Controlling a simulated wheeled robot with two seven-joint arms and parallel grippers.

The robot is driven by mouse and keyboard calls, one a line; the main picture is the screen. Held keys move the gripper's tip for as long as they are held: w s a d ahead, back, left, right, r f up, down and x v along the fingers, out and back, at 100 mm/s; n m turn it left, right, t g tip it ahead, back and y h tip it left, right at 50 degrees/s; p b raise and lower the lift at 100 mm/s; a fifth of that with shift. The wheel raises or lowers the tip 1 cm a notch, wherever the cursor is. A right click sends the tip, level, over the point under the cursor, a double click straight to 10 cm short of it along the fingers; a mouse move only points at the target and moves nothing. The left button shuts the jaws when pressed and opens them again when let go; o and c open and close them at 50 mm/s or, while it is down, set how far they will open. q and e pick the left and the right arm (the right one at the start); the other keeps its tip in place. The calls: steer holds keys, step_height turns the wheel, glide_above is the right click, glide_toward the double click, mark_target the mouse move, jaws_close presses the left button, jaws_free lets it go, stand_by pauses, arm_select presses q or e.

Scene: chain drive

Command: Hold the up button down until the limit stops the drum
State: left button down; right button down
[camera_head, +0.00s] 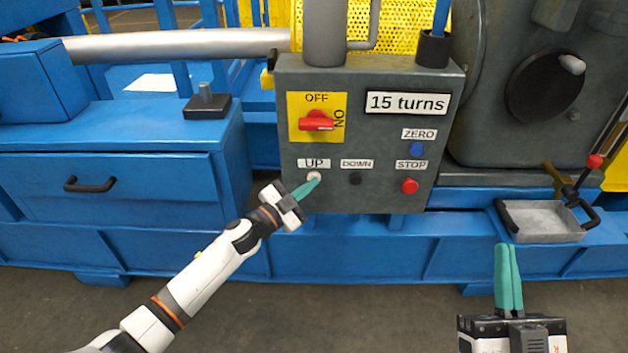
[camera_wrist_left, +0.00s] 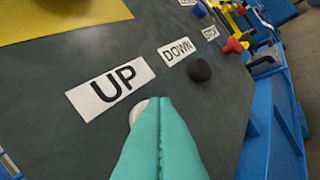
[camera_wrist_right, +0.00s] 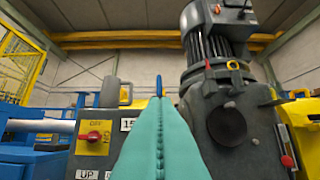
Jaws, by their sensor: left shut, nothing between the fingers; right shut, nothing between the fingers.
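The grey control box (camera_head: 369,194) stands in the middle of the head view. Its white up button (camera_head: 314,176) sits below the UP label, and it also shows partly in the left wrist view (camera_wrist_left: 138,107). My left gripper (camera_head: 314,184) is shut and empty, its teal fingertips at the up button and covering part of it. I cannot tell whether the button is pressed in. My right gripper (camera_head: 506,247) is shut and empty, low in front of the machine and apart from the box. The drum is not clearly identifiable.
The box also carries a red rotary switch (camera_head: 317,122), a black down button (camera_head: 355,179), a red stop button (camera_head: 409,186), a blue zero button (camera_head: 417,148) and a plate reading "15 turns" (camera_head: 408,102). A grey tray (camera_head: 543,222) lies at the right.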

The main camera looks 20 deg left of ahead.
arm_select(q)
steer(key=shift+s, duration=0.15)
arm_select(e)
steer(key=shift+w, duration=0.1)
stand_by(0.4)
arm_select(q)
steer(key=shift+s+d+p, duration=0.2)
steer(key=shift+s+p, duration=0.3)
steer(key=shift+s, duration=0.25)
arm_select(e)
steer(key=shift+w+f+g+h, duration=0.25)
steer(key=shift+w+f+g, duration=0.15)
steer(key=shift+f+g, duration=0.4)
steer(key=shift+w+f+g+h, duration=0.25)
steer(key=shift+w+f+g, duration=0.15)
steer(key=shift+f+g, duration=0.35)
steer(key=shift+f, duration=0.1)
